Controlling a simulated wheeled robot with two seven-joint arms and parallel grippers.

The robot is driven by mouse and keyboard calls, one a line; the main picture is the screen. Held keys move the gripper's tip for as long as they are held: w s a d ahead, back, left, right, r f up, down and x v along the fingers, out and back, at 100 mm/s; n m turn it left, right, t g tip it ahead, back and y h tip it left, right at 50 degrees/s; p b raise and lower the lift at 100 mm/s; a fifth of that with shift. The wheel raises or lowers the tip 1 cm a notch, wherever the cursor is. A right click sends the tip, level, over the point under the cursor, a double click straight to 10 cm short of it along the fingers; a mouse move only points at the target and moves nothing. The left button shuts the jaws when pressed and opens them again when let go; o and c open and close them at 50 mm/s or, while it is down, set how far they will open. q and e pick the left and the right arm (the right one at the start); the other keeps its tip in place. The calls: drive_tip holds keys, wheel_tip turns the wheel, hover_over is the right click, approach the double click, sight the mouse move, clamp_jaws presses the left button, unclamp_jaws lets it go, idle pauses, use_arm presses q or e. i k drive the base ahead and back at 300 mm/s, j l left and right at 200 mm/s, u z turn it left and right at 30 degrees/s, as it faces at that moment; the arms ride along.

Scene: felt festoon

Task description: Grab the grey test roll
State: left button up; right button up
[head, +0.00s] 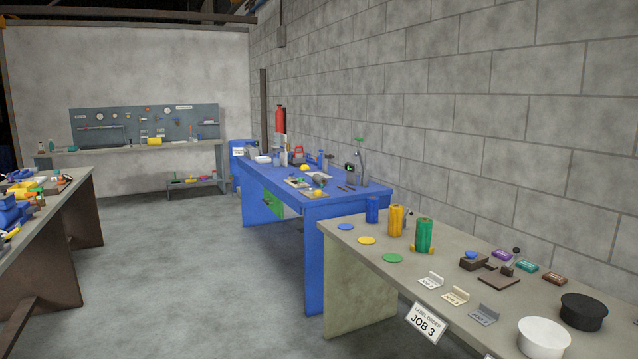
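I cannot make out a grey test roll for certain in the head view. On the near grey table (345,240) stand a blue roll (372,209), a yellow roll (395,221) and a green roll (423,236), all upright. Small grey items stand among the clutter on the blue workbench (345,198), too small to identify. Neither of my grippers is in view.
The near table also holds coloured discs (367,240), label cards (456,296), a white bowl (544,338), a black bowl (583,312) and a "JOB 3" sign (427,322). A cluttered table (60,215) stands left. The floor (180,270) between is clear.

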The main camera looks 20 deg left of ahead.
sight(318, 178)
drive_tip(key=i+j+u, duration=1.05)
drive_tip(key=i, duration=0.3)
drive_tip(key=i+u, duration=0.4)
drive_tip(key=i, duration=1.5)
drive_tip(key=i+z, duration=0.15)
drive_tip(key=i, duration=0.35)
drive_tip(key=i+j+z, duration=0.2)
drive_tip(key=i, duration=0.25)
drive_tip(key=i+j+z, duration=0.15)
drive_tip(key=i, duration=0.35)
drive_tip(key=i+j+z, duration=0.15)
drive_tip(key=i+z, duration=0.25)
drive_tip(key=i+j+z, duration=0.2)
drive_tip(key=z, duration=0.2)
drive_tip(key=i+j+z, duration=0.25)
drive_tip(key=j+z, duration=0.15)
drive_tip(key=i+j+z, duration=0.15)
drive_tip(key=j+z, duration=0.25)
drive_tip(key=i+j+z, duration=0.15)
drive_tip(key=j+z, duration=0.25)
drive_tip(key=j, duration=0.35)
drive_tip(key=j+z, duration=0.45)
drive_tip(key=j, duration=0.3)
drive_tip(key=j+z, duration=0.4)
drive_tip(key=j, duration=0.4)
